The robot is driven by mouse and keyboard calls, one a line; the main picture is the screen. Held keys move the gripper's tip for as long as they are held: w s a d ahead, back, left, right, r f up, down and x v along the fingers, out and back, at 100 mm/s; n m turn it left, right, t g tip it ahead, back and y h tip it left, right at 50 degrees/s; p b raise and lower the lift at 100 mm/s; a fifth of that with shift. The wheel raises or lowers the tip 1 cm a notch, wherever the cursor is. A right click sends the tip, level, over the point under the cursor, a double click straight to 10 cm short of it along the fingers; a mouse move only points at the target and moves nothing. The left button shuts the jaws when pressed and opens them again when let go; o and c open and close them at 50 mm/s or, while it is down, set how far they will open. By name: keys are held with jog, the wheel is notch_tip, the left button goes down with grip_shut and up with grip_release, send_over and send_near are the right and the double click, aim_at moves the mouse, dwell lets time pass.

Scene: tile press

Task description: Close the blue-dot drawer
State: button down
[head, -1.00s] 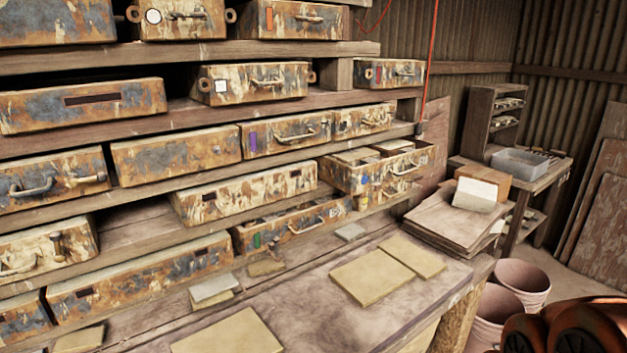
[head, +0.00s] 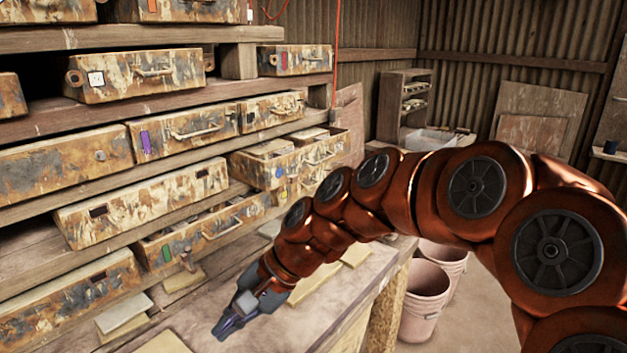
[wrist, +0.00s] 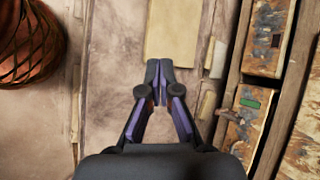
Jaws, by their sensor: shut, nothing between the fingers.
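The drawer with a small blue dot (head: 297,166) on its front is in the middle of the head view, at the right end of its shelf row. It stands pulled out, and tiles show inside it. My gripper (head: 226,328) is shut and empty, low over the workbench, in front of and below that drawer and apart from it. In the wrist view my gripper (wrist: 159,68) points at a tan tile on the bench. I cannot make out the blue-dot drawer in the wrist view.
A green-marked drawer (head: 210,228) below is also partly open; it shows in the wrist view (wrist: 245,112). Tan tiles (head: 123,312) lie on the workbench (head: 335,312). Pink buckets (head: 425,305) stand right of the bench. My arm crosses in front of the bench's right end.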

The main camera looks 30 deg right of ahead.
jog(key=w+d+r+m+t+y, duration=0.2)
jog(key=w+d+r+m+t, duration=0.2)
jog(key=w+d+m, duration=0.4)
jog(key=m+t+h+b, duration=0.2)
jog(key=m+t+h, duration=0.2)
jog(key=m+t, duration=0.8)
send_near(307, 172)
jog(key=w, duration=0.2)
jog(key=w+a+m+g+p, duration=0.1)
jog(key=w, duration=0.1)
jog(key=w+a+r+m+p, duration=0.1)
jog(key=w, duration=0.1)
jog(key=shift+w+a+g, duration=0.1)
jog(key=shift+w+g, duration=0.2)
jog(key=shift+w, duration=0.1)
jog(key=shift+r, duration=0.1)
